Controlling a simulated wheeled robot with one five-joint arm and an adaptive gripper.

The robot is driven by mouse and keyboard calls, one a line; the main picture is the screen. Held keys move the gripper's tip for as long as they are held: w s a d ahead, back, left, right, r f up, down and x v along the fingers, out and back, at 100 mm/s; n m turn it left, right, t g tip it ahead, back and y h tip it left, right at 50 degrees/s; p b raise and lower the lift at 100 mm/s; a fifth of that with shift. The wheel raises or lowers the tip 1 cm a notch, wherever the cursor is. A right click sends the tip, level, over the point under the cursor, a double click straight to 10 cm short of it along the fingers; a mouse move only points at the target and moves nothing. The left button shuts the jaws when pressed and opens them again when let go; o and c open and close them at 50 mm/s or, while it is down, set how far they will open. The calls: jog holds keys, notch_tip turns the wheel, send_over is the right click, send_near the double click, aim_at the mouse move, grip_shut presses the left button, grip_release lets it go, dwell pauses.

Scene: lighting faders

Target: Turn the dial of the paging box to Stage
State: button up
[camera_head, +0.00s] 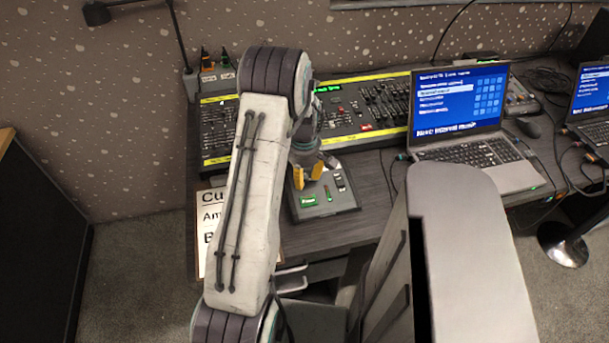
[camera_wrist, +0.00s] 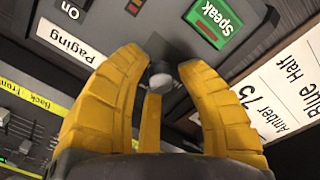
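The paging box (camera_head: 325,205) is a dark grey desk unit with a sloped top, on the desk in front of the fader console. In the wrist view its face (camera_wrist: 115,25) appears upside down, with a "Paging" label (camera_wrist: 72,42), an "On" key (camera_wrist: 72,10) and a green "Speak" button (camera_wrist: 215,25). My gripper (camera_head: 309,172), with yellow fingers, is over the back of the box. In the wrist view my gripper (camera_wrist: 163,68) is open, with a small grey rounded knob-like part between its fingers. I cannot tell whether they touch it, and no dial markings are readable.
A fader console (camera_head: 345,122) with yellow strips runs behind the box. A white cue sheet (camera_head: 210,207) lies left of it, partly behind my arm. An open laptop (camera_head: 460,100) stands to the right. Some bare desk (camera_head: 375,185) lies between the box and laptop.

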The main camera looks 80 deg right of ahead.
grip_shut()
dwell(0.4)
jog(key=shift+f+m+b, duration=0.25)
jog(key=shift+m+b, duration=0.65)
jog(key=shift+b, duration=0.1)
jog(key=shift+r+m+b, duration=0.15)
jog(key=shift+m+b, duration=0.45)
jog(key=shift+b, duration=0.05)
jog(key=shift+r, duration=0.1)
